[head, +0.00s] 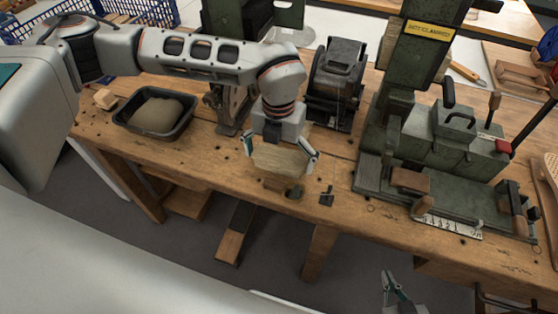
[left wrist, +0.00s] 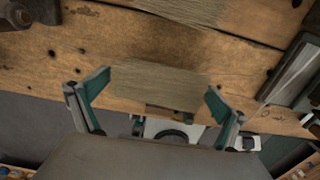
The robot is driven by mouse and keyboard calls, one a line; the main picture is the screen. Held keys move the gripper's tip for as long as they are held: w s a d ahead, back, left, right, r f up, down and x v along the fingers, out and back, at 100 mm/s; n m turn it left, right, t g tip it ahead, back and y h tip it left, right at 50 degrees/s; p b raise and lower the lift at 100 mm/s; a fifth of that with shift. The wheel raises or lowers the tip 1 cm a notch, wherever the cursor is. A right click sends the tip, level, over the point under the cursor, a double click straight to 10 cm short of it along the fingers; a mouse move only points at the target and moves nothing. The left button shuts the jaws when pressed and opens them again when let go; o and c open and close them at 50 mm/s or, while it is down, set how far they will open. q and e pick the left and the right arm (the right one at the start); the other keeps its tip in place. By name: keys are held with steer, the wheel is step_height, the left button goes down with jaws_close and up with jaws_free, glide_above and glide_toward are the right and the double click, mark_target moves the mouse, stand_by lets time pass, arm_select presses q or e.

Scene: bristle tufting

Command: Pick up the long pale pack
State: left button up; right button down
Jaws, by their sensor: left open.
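A pale, fibrous pack (head: 279,160) is at my left gripper near the front edge of the bench. In the left wrist view a pale pack (left wrist: 158,88) spans most of the gap between the two teal fingertips. I cannot tell whether the fingers touch it. My left gripper (head: 282,152) is open, with one finger beyond each end of the pack; it also shows in the left wrist view (left wrist: 156,92). Another pale fibrous piece (left wrist: 190,10) lies at the top of the left wrist view. My right gripper (head: 400,292) is partly in view at the bottom, away from the bench top.
A black tray (head: 124,121) with a tan heap stands at the left. A dark machine (head: 337,80) stands behind my left gripper. A green machine (head: 455,140) with levers fills the right. A small dark item (head: 326,197) lies near the front edge.

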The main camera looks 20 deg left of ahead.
arm_select(q)
steer(key=shift+f, duration=0.1)
steer(key=c, duration=1.2)
